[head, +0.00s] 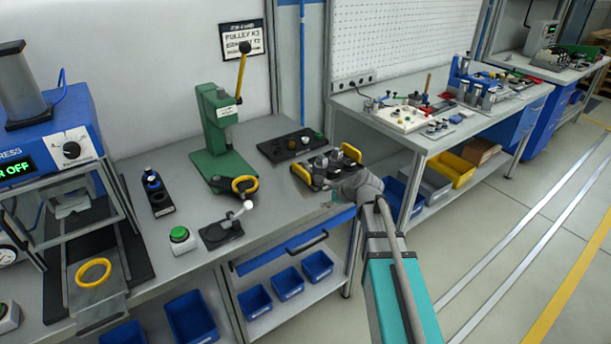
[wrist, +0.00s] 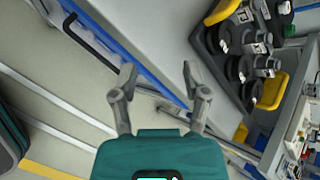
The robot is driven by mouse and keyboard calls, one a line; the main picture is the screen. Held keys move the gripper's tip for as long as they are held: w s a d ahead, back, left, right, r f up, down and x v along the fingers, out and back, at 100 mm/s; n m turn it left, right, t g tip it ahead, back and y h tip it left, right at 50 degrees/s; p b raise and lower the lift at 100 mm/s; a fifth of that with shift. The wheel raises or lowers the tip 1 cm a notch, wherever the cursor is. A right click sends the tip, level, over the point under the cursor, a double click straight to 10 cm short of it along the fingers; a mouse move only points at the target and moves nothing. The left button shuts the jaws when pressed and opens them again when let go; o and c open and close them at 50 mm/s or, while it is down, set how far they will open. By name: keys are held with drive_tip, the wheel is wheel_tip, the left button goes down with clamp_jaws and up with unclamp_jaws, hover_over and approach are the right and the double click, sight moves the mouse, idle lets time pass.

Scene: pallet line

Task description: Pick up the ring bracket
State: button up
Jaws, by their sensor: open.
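My gripper (wrist: 158,76) is open and empty, with bare fingers over the bench's front edge in the wrist view. In the head view my gripper (head: 335,202) is partly hidden by its own wrist, in front of a dark tray with yellow handles. I cannot tell for sure which thing is the ring bracket. One yellow ring (head: 94,273) lies on the plate at the left press. Another yellow ring (head: 245,186) is at the foot of the green hand press (head: 222,140). Both are well left of my gripper.
The dark tray (wrist: 240,98) holds several round black and metal parts; its yellow handle (head: 351,153) stands up beside my wrist. A dark plate (head: 277,149) with small parts lies behind. A drawer handle (wrist: 86,38) sticks out below.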

drive_tip(key=w+d+m+t+b, duration=0.1)
drive_tip(key=w+m, duration=0.1)
drive_tip(key=m, duration=0.1)
drive_tip(key=w+d+m+t+b, duration=0.1)
drive_tip(key=w+m, duration=0.2)
drive_tip(key=w+d+r+m+t+b, duration=0.1)
drive_tip(key=w+m+t, duration=0.1)
drive_tip(key=w+m, duration=0.1)
drive_tip(key=shift+w+r+m+y, duration=0.1)
drive_tip(key=shift+w+m+y, duration=0.1)
drive_tip(key=shift+m+y, duration=0.25)
drive_tip(key=shift+w+d+r+m, duration=0.15)
drive_tip(key=shift+w+d+m, duration=0.1)
drive_tip(key=shift+m, duration=0.2)
drive_tip(key=shift+w+a, duration=0.1)
drive_tip(key=b, duration=0.3)
approach(305, 167)
drive_tip(key=w+f, duration=0.2)
drive_tip(key=shift+f, duration=0.3)
drive_tip(key=shift+w+a+f, duration=0.15)
drive_tip(key=shift+w+a, duration=0.15)
drive_tip(key=shift+w, duration=0.15)
